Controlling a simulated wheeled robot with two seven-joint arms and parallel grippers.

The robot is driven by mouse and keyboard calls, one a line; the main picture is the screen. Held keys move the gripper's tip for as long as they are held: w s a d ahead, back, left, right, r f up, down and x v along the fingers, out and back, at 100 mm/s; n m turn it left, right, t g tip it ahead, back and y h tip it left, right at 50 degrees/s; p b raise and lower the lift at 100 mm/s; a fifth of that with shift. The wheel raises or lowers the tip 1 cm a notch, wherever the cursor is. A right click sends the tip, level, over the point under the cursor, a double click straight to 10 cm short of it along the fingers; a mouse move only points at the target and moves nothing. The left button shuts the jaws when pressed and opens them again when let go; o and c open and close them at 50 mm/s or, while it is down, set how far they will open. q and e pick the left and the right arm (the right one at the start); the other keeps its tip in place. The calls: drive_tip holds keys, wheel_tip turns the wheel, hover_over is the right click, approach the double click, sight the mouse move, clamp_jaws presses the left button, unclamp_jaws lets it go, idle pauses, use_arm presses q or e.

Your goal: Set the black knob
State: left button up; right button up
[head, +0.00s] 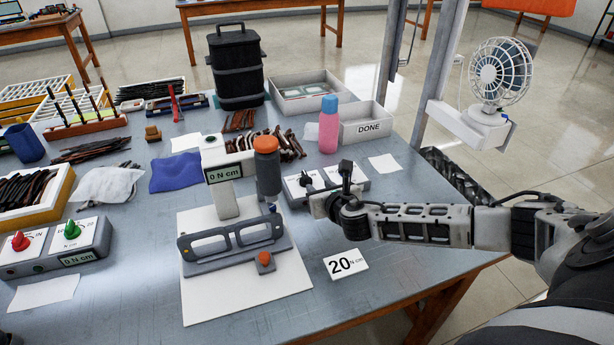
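A black knob (305,181) shows on a grey box with a white top (294,187), right of the table's middle. My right gripper (324,199) is at the front of this box, close to the knob. The gripper and wrist hide part of the box, and I cannot tell whether the fingers touch the knob. The finger gap is too small and covered to read. A display (224,173) on a stand reads "0 N cm". My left gripper is not in view.
An orange-capped grey driver (267,168) stands behind the eyeglass frame holder (232,240), left of my gripper. A pink bottle (328,126) and a tray marked DONE (367,126) stand behind it. A box with red and green knobs (58,247) sits at the left.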

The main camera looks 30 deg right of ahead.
sight(307, 176)
drive_tip(key=x, duration=0.8)
drive_tip(key=shift+w+d, duration=0.1)
drive_tip(key=shift+w, duration=0.2)
drive_tip(key=shift+x, duration=0.75)
drive_tip(key=shift+f, duration=0.15)
clamp_jaws()
